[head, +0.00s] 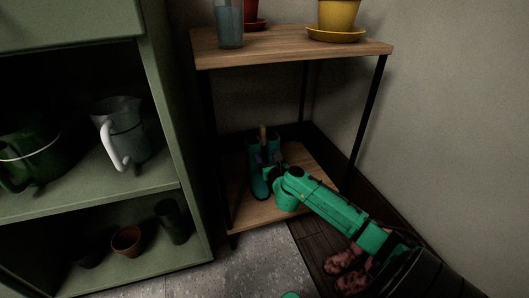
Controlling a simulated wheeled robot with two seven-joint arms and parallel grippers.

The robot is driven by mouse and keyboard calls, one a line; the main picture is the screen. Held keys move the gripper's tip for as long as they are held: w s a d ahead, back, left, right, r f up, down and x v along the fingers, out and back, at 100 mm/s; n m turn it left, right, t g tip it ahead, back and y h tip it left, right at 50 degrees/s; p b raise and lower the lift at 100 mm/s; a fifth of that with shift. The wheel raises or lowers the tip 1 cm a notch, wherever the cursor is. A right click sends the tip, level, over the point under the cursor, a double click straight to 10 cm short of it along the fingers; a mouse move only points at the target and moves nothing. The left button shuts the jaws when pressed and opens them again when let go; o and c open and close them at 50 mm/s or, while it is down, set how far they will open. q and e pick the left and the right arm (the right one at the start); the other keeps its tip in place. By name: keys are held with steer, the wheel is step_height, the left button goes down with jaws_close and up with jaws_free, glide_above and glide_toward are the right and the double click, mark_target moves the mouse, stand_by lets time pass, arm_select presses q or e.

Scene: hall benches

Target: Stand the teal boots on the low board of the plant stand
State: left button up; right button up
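The teal boots (258,183) stand upright on the low wooden board (246,213) of the plant stand, toward its left side. My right arm comes in from the lower right, and its gripper (267,163) is at the boots' upper part. The wrist covers part of the boots. The fingers are small and dark here, so I cannot tell whether they close on a boot. My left gripper is not in view.
The stand's top board (280,46) holds a glass (229,24) and a yellow pot (337,14). A green shelf unit (162,110) with jugs and pots stands close on the left. Pinkish patterned footwear (343,262) is on the dark floor below my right arm. A wall closes the right.

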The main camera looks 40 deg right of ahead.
steer(key=p+v, duration=0.5)
steer(key=v, duration=0.7)
